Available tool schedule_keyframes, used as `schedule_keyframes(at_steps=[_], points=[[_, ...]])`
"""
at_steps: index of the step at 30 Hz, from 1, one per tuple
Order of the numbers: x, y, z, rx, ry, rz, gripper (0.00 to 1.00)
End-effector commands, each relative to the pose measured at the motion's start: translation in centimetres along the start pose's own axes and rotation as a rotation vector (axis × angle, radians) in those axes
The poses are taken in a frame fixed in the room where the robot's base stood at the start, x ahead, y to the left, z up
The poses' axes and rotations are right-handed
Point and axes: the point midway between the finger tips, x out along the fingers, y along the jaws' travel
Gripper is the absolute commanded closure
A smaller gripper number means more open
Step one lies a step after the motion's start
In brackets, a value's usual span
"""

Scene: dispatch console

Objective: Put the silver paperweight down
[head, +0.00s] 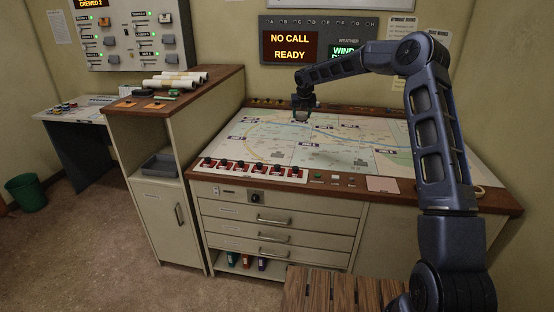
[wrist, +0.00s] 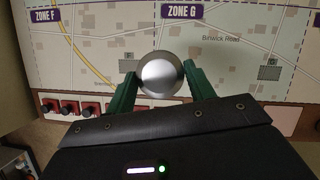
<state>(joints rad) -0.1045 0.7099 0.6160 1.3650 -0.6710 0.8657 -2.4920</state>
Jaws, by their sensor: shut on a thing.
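The silver paperweight (wrist: 160,76) is a round, shiny metal piece between the two green fingers of my gripper (wrist: 158,86) in the wrist view. My gripper is shut on it. In the head view my gripper (head: 303,116) is over the map on the console top, left of its middle; the paperweight is too small there to make out clearly. The map (head: 350,140) lies below, with Zone F and Zone G labels in the wrist view. I cannot tell whether the paperweight touches the map or hangs just above it.
A row of red-based switches (head: 250,169) runs along the map's front left edge. A pink paper (head: 382,185) lies at the front right. A taller cabinet (head: 150,125) with rolled papers (head: 175,80) stands to the left. Much of the map is clear.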

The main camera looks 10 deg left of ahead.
Motion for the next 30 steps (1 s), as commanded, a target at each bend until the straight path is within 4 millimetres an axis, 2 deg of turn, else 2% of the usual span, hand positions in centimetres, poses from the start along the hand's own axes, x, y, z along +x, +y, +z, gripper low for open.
schedule_keyframes(at_steps=[1,6,9,12,17,30], points=[[0.0,2.3,0.0,-0.025,-0.001,0.013,0.84],[0.1,7.8,-0.2,-0.093,0.0,0.041,0.84],[0.1,9.9,-0.4,-0.118,0.0,0.052,0.84],[0.1,11.2,-0.6,-0.134,0.0,0.058,0.84],[1.2,11.8,-1.1,-0.143,0.002,0.061,0.84],[9.5,11.8,-4.6,-0.143,0.003,0.061,0.84]])
